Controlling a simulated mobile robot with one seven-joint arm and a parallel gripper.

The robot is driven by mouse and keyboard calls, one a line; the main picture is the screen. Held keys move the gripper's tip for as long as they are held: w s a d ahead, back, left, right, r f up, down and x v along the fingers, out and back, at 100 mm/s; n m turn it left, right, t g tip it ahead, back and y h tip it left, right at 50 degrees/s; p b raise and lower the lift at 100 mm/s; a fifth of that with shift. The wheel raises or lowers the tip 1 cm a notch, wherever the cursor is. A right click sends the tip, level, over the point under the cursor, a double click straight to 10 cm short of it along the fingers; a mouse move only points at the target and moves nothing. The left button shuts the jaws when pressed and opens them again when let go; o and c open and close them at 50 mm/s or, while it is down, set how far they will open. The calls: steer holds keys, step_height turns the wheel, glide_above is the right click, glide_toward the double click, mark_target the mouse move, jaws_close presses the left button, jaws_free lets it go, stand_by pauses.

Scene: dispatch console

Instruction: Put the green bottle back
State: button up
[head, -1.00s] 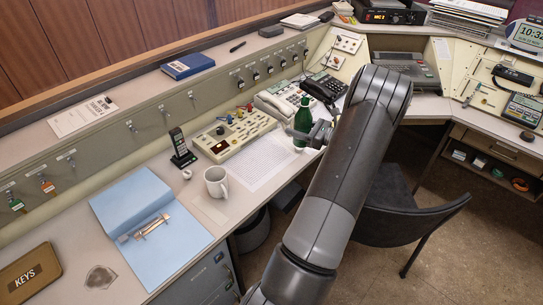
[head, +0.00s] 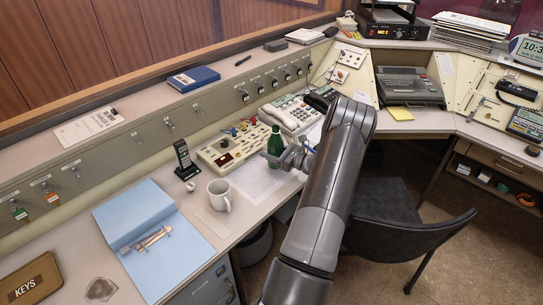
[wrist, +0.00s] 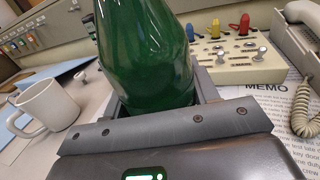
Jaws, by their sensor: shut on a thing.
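The green bottle (head: 275,142) stands upright over the printed memo sheet (head: 262,182) on the desk, just in front of the button panel. My gripper (head: 290,158) is shut on the bottle from the right side. In the wrist view the green bottle (wrist: 145,50) fills the upper middle, between the jaws. Its base is hidden by my gripper, so I cannot tell whether it touches the desk.
A white mug (head: 219,194) stands left of the bottle, with a cordless phone (head: 184,160) behind it. The button panel (head: 228,150) and desk telephone (head: 291,113) are close behind the bottle. A blue folder (head: 150,225) lies at left. A black chair (head: 400,225) stands at right.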

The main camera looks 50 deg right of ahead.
steer(key=shift+f, duration=1.15)
steer(key=shift+f, duration=0.15)
steer(key=o, duration=1.1)
steer(key=shift+s, duration=0.25)
steer(key=v, duration=1.1)
steer(key=shift+s+d, duration=0.15)
steer(key=shift+s, duration=0.15)
